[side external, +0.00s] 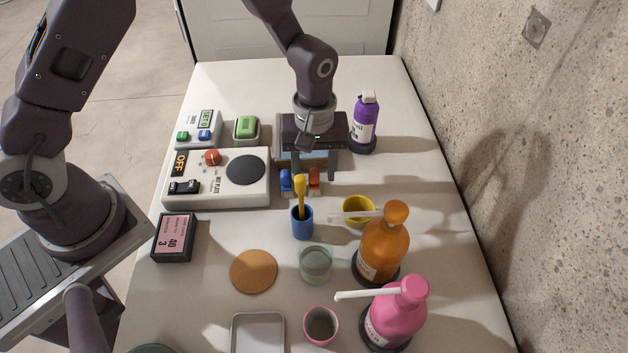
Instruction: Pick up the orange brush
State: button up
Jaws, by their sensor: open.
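A yellow-orange brush (300,188) stands nearly upright in a small blue cup (302,223) near the middle of the table. Its upper end sticks out above the rim and its lower end is hidden in the cup. My gripper (313,173) is open, pointing down, just behind the brush as seen from this camera. Its right finger shows clearly; the left one is partly lost against the things behind it. I see nothing held between the fingers, and the gap to the brush in depth is hard to tell.
Small blue and red items (314,181) lie close behind the cup. A yellow cup (357,211), an orange pump bottle (384,248) and a glass (316,264) stand nearby. A hot plate (216,192) is left, a purple bottle (363,125) behind right. A cork mat (254,271) lies in front.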

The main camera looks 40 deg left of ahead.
aim_at(314, 171)
jog(key=shift+f, duration=0.9)
grip_shut()
notch_tip(314, 171, up, 10)
jog(key=shift+r, duration=0.1)
